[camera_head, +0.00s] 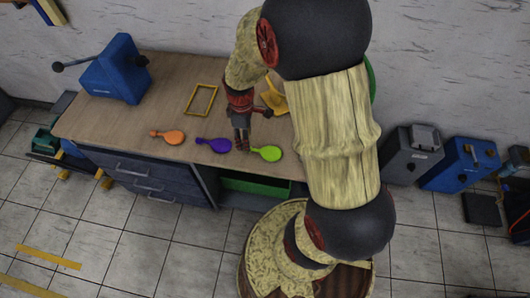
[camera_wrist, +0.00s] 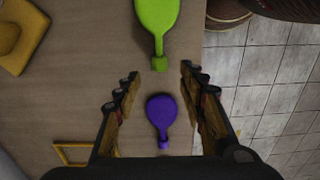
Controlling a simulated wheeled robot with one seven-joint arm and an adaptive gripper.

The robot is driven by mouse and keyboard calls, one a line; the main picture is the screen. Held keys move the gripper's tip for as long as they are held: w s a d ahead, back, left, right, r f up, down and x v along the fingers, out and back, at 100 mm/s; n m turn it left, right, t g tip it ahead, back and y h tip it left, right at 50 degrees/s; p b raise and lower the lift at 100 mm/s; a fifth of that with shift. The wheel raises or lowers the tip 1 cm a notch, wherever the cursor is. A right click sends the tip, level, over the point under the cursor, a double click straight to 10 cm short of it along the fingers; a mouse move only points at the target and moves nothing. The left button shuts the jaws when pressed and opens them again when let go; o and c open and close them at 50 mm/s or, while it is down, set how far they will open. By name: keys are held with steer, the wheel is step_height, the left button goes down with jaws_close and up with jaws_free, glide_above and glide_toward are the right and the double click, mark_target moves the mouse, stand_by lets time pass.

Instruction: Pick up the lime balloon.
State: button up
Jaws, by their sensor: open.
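The lime balloon (camera_head: 267,153) lies flat on the workbench near its front edge, at the right end of a row of balloons. It also shows at the top of the wrist view (camera_wrist: 157,17), its neck pointing toward my gripper. My gripper (camera_head: 241,143) is open and empty, between the lime balloon and the purple balloon (camera_head: 214,145). In the wrist view my gripper's fingers (camera_wrist: 160,82) stand wide apart, with the purple balloon visible between them and the lime balloon beyond their tips.
An orange balloon (camera_head: 168,136) lies to the left on the workbench (camera_head: 110,122). A yellow frame (camera_head: 201,99) lies behind the row. A blue machine (camera_head: 114,72) stands at the back left. A yellow object (camera_head: 273,97) is partly hidden behind my arm.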

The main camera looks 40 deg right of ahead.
step_height(320, 180, down, 6)
steer(key=b, duration=0.3)
steer(key=shift+r, duration=0.1)
steer(key=shift+c, duration=1.3)
steer(key=c, duration=0.6)
steer(key=shift+o, duration=0.2)
steer(key=shift+r, duration=0.1)
